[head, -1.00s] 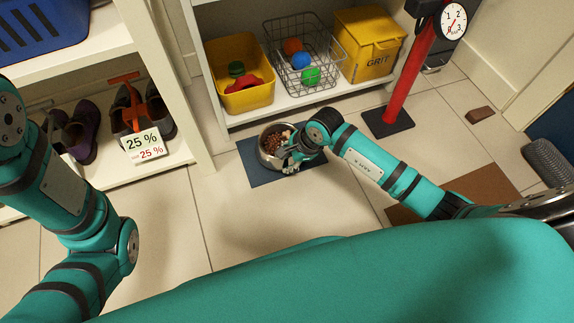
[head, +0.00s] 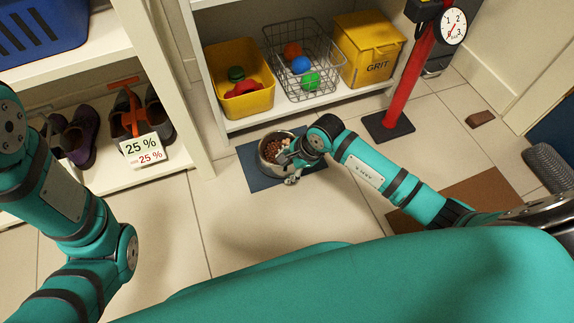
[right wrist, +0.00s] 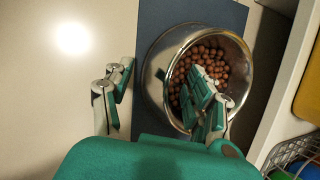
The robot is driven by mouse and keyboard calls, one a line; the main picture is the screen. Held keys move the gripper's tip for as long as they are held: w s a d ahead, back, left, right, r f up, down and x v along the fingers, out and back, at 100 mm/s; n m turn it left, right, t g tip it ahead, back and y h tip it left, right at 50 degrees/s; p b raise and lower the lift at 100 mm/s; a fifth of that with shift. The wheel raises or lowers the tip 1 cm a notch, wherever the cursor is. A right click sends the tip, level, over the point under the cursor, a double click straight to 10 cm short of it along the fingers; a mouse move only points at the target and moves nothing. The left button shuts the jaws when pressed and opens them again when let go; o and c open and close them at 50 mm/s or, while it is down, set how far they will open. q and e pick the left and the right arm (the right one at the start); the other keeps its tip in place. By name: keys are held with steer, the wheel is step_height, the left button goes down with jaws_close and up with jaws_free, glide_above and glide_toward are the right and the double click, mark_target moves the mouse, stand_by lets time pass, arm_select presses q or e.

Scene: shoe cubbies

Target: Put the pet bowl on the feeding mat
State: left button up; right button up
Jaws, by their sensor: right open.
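The metal pet bowl (head: 266,152) holds brown kibble and rests on the dark blue feeding mat (head: 262,179) on the tiled floor. In the right wrist view the bowl (right wrist: 237,52) is upright, with the mat (right wrist: 150,30) under it. My right gripper (head: 290,168) is at the bowl's near right side. In the right wrist view its fingers (right wrist: 158,92) are apart, one over the bowl's inside and one outside, with the near wall between them. My left gripper is out of the head view; only its arm shows at the left.
A shelf unit (head: 262,122) stands behind the mat with a yellow bin (head: 243,97), a wire basket (head: 325,88) and a GRIT box (head: 370,50). A red pump (head: 408,82) stands to the right. A brown mat (head: 470,200) lies nearer. Floor left of the blue mat is clear.

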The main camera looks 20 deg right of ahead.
steer(key=p+v, duration=0.6)
steer(key=v, duration=0.5)
steer(key=shift+r+p, duration=0.15)
steer(key=shift+p, duration=0.2)
